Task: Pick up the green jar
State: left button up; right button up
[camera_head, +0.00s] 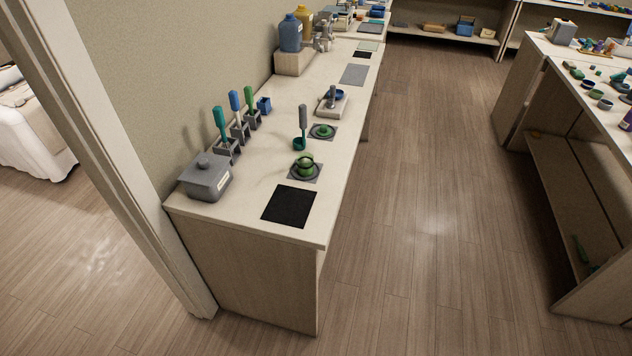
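A green jar (306,165) stands upright on a dark round dish on a grey square pad, on the long counter at the left. A second, flatter green piece (322,129) sits on another grey pad farther back; I cannot tell whether it is also a jar. Neither of my grippers is in view.
The counter (245,212) also holds a grey lidded box (207,176), a black mat (289,206), a teal cup (299,143) with a grey-handled tool, and upright tools in holders (228,150). Blue (290,33) and yellow jugs stand farther back. The floor (430,220) to the right is clear.

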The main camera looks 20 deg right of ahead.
aim_at(304, 160)
jog(key=z, duration=0.45)
jog(key=i, duration=1.2)
jog(key=u, duration=0.5)
